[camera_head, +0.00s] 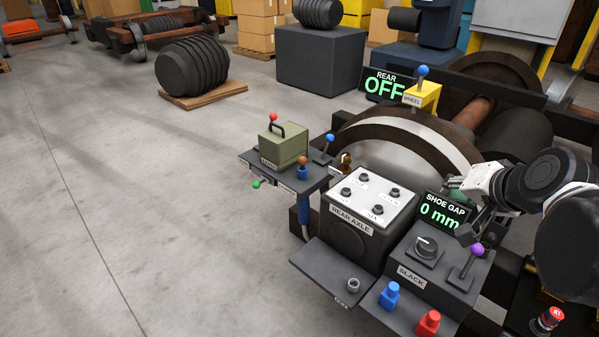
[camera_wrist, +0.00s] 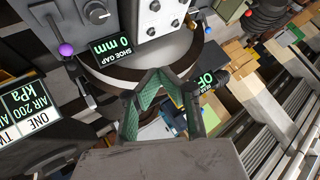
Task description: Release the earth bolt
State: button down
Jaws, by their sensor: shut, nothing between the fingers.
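No part carries a clearly readable earth-bolt label. In the head view a green box (camera_head: 283,146) with a black handle and a small label, too blurred to read surely, sits on a dark shelf (camera_head: 257,159) left of the wheel. Around it are a red-knobbed lever (camera_head: 273,117), a blue-knobbed lever (camera_head: 330,138), an orange-brown knob (camera_head: 302,161), a green knob (camera_head: 256,184) and a brass fitting (camera_head: 346,159). My gripper (camera_head: 452,186) is right of these, above the SHOE GAP display. In the wrist view its green-padded fingers (camera_wrist: 161,73) meet at the tips, empty.
The REAR AXLE box (camera_head: 352,235) and SLACK box (camera_head: 432,265) with a purple-knobbed lever (camera_head: 477,250) stand in front. The SHOE GAP display (camera_head: 440,211) reads 0 mm. The REAR display (camera_head: 385,84) reads OFF.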

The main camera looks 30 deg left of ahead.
aim_at(258, 186)
jog(key=w+a+f+y+b, duration=0.15)
jog(key=w+a+f, duration=0.25)
jog(key=a, duration=0.4)
jog(key=w+a+f+m+y+b, duration=0.1)
jog(key=w+a+f+y, duration=0.15)
jog(key=a, duration=0.65)
jog(key=w+a+f+y+b, duration=0.1)
jog(key=w+a+f, duration=0.3)
jog(key=a, duration=0.4)
jog(key=s+a+f+m+g+y+b, duration=0.1)
jog(key=a+f+y, duration=0.1)
jog(key=a+f, duration=0.8)
jog(key=s+a+f+m+y+b, duration=0.1)
jog(key=s+a+f+m+y, duration=0.1)
jog(key=a+f, duration=0.8)
jog(key=shift+s+a+g, duration=0.25)
jog(key=shift+a+g, duration=0.15)
jog(key=shift+f, duration=0.1)
jog(key=b+x, duration=0.3)
jog(key=x, duration=1.1)
jog(key=shift+w, duration=0.1)
